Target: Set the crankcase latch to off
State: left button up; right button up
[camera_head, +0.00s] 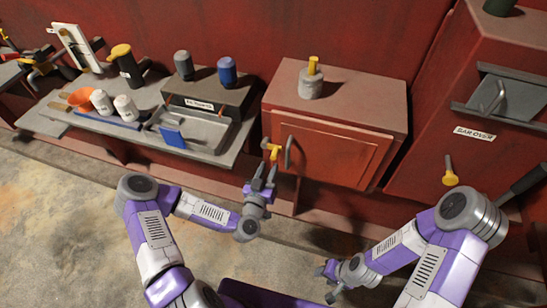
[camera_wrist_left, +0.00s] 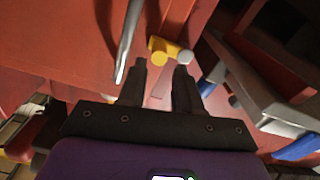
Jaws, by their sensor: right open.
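A small yellow latch (camera_head: 273,151) sits at the left edge of the red cabinet door (camera_head: 325,152), beside a metal door handle (camera_head: 288,151). I cannot read a label naming it as the crankcase latch. My left gripper (camera_head: 265,175) is just below the latch, fingers pointing up towards it. In the left wrist view the gripper (camera_wrist_left: 160,68) is open and empty. The yellow latch (camera_wrist_left: 158,47), with a pale round end, lies just beyond the fingertips; contact is unclear. The door handle (camera_wrist_left: 129,42) is to the left there. My right gripper (camera_head: 328,283) is open and low, away from the cabinet.
A grey bench (camera_head: 225,148) left of the cabinet holds cups, a tray and a grey box (camera_head: 207,98). A grey jar with a yellow top (camera_head: 311,82) stands on the cabinet. Another yellow lever (camera_head: 450,172) is on the right cabinet, below a drawer (camera_head: 505,98).

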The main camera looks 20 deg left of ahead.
aim_at(274, 157)
pick_arm(q)
jog(key=w, duration=0.6)
jog(key=shift+d+b, duration=0.15)
jog(key=shift+b, duration=0.25)
jog(key=shift+c, duration=0.5)
grip_shut()
